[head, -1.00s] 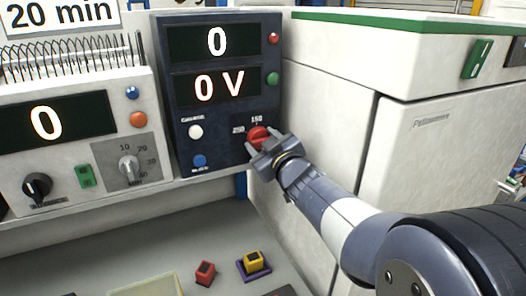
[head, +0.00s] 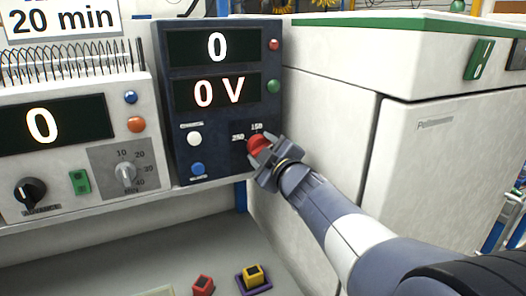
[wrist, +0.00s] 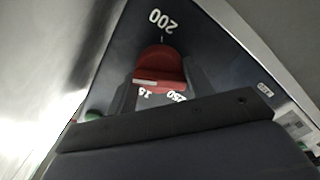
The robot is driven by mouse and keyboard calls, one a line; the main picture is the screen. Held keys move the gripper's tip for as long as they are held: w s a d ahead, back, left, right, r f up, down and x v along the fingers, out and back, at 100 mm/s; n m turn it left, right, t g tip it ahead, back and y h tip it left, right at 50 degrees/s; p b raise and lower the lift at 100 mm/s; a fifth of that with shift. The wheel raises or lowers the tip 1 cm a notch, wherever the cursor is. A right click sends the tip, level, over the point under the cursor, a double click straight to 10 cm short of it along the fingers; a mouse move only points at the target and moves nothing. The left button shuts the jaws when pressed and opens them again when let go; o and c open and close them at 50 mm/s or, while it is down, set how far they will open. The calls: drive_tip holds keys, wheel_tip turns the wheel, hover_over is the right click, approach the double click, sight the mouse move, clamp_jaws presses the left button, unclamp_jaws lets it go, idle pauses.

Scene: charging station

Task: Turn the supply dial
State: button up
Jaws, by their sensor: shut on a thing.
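The supply dial (head: 258,144) is a red knob at the lower right of the dark blue supply unit (head: 178,108), with the marks 250 and 150 beside it. My gripper (head: 263,150) is shut on the dial from the front right. In the wrist view the red dial (wrist: 160,68) sits between the two fingers, with the mark 200 beyond it and other marks partly hidden. A pale line shows on the dial's face. The supply display (head: 217,92) reads 0 V, and the display above it (head: 215,46) reads 0.
A white and a blue button are left of the dial. A light grey unit (head: 140,192) with its own dials stands to the left. A large white cabinet (head: 330,150) stands close on the right. A red block (head: 203,286) and a yellow block (head: 253,275) are on the surface below.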

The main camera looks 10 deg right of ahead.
drive_tip(key=o, duration=1)
drive_tip(key=shift+c, duration=0.2)
drive_tip(key=s+d+p, duration=0.1)
drive_tip(key=s+d, duration=0.1)
drive_tip(key=s, duration=0.8)
drive_tip(key=shift+s, duration=0.3)
drive_tip(key=shift+p, duration=0.35)
